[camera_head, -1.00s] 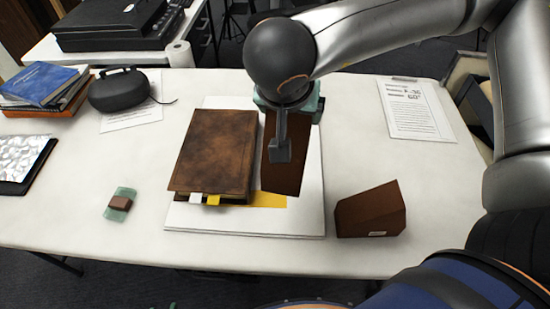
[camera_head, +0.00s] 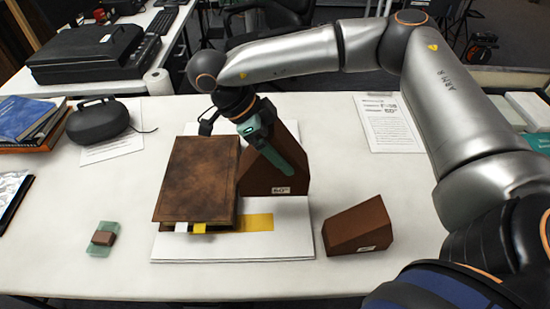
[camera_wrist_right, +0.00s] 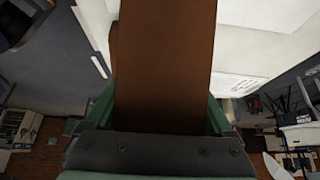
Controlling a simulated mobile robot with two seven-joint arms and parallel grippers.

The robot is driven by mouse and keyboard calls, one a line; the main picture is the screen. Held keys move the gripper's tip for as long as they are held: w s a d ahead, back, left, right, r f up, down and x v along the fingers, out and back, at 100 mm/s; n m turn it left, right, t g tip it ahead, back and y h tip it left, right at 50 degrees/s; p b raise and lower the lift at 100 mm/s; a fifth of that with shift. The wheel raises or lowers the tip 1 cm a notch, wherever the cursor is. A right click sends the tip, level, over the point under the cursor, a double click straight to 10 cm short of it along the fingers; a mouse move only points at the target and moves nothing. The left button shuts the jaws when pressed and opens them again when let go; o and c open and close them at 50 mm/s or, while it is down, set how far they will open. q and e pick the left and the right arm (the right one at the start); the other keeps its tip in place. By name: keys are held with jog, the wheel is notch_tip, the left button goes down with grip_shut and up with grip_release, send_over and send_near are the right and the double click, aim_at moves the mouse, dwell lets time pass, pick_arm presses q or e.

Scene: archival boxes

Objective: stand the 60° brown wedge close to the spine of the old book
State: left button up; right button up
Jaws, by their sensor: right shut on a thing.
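The old book (camera_head: 198,180), brown and mottled, lies flat on a white board (camera_head: 280,240). The 60° brown wedge (camera_head: 262,181) is just right of the book, its triangular face and "60°" label toward me in the head view. Its left edge is close to or touching the book's right side; I cannot tell which, nor whether its base rests on the board. My right gripper (camera_head: 284,158) is shut on the wedge, a green finger across its face. In the right wrist view the wedge (camera_wrist_right: 163,65) fills the space between the green fingers. My left gripper is out of view.
Another brown wedge (camera_head: 358,226) stands right of the board. A yellow strip (camera_head: 255,222) lies on the board in front. A small brown block on a green pad (camera_head: 103,239) is at left. A printed sheet (camera_head: 388,122) lies at back right. The table front is mostly clear.

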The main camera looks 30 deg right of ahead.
jog(key=w+d+f, duration=0.3)
jog(key=w+f, duration=0.4)
jog(key=f, duration=0.3)
jog(key=shift+w+d+f, duration=0.25)
jog(key=shift+d, duration=0.1)
jog(key=shift+f, duration=0.1)
jog(key=o, duration=1.1)
jog(key=b+v, duration=0.1)
jog(key=v, duration=1.1)
